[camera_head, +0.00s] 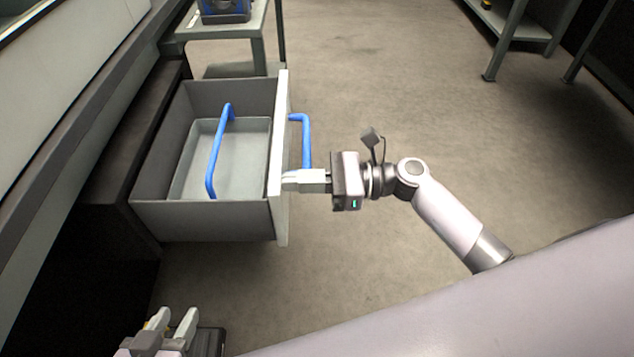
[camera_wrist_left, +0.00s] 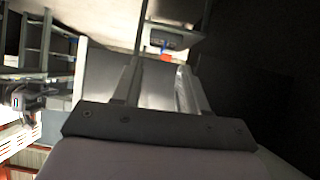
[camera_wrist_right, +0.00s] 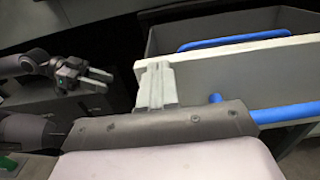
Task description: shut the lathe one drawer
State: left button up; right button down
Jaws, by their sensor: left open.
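The lathe one drawer (camera_head: 279,130) stands pulled out from the machine on the left in the head view. It is a grey box with a pale front panel and a blue handle (camera_head: 306,140) on its outer face. My right gripper (camera_head: 290,181) has its fingertips together, at the outer face of the front panel beside the handle. In the right wrist view its fingers (camera_wrist_right: 157,85) are close together against the panel (camera_wrist_right: 230,60), apart from the handle bar (camera_wrist_right: 285,113). My left gripper (camera_head: 174,320) is open and empty at the lower left, away from the drawer.
A grey tray (camera_head: 250,128) with a blue handle (camera_head: 214,160) lies inside the drawer. The dark machine side (camera_head: 125,170) borders the drawer on the left. A small table (camera_head: 240,30) stands behind it.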

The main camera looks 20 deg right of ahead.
pick_arm(q)
jog(key=w+d+h+b, duration=0.2)
jog(key=d+h+b, duration=0.2)
jog(key=d+b, duration=0.2)
jog(key=b, duration=0.2)
jog(key=shift+w+d+n+t+b, duration=0.25)
jog(key=shift+w+n+t+b, duration=0.1)
jog(key=shift+n+t+b, duration=0.05)
pick_arm(e)
jog(key=x, duration=2.5)
jog(key=shift+a+r, duration=0.15)
jog(key=shift+a, duration=0.05)
jog(key=shift+d, duration=0.15)
